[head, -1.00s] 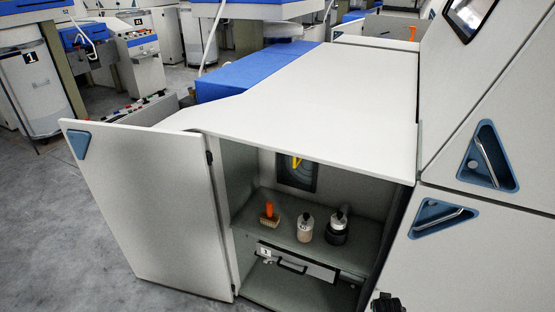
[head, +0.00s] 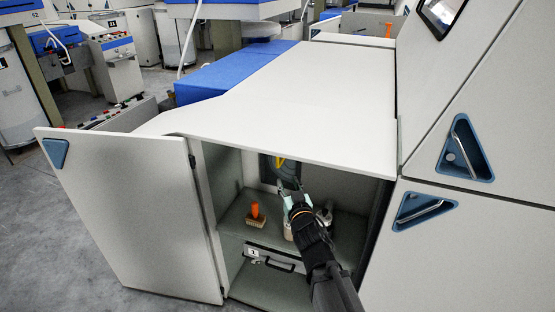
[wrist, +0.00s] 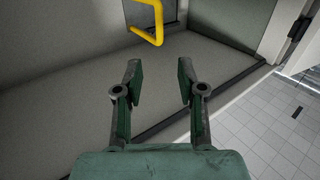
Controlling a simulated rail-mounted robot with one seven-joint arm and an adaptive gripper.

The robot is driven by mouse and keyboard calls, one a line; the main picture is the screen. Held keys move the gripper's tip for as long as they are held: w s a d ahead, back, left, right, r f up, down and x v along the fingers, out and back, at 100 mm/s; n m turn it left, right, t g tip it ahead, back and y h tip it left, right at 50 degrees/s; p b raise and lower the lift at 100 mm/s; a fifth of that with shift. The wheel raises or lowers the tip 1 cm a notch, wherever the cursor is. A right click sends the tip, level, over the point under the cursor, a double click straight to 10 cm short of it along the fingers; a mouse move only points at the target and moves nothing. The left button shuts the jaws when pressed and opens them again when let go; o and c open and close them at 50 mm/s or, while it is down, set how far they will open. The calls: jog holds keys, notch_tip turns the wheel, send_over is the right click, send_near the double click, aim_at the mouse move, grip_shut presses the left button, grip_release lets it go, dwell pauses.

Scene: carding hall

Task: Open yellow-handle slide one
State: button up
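The yellow handle (head: 281,161) shows on a dark panel (head: 267,172) at the back wall inside the open cabinet. In the wrist view, the yellow handle (wrist: 158,24) is a bent bar at the top, beyond my fingertips. My gripper (head: 289,180) is inside the cabinet, just below and near the handle in the head view. In the wrist view my gripper (wrist: 158,78) is open, its two fingers apart with nothing between them. The handle lies ahead of the fingers, apart from them. My gripper hides part of the panel in the head view.
An orange-handled brush (head: 256,217) stands on the cabinet shelf (head: 231,221). Bottles beside it are partly hidden by my arm. A drawer with a dark handle (head: 278,264) is below. The cabinet door (head: 130,205) stands open at left; the white top (head: 290,100) overhangs the opening.

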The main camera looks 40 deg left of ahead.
aim_at(278, 159)
jog(key=x, duration=1.5)
jog(key=shift+c, duration=0.2)
grip_shut()
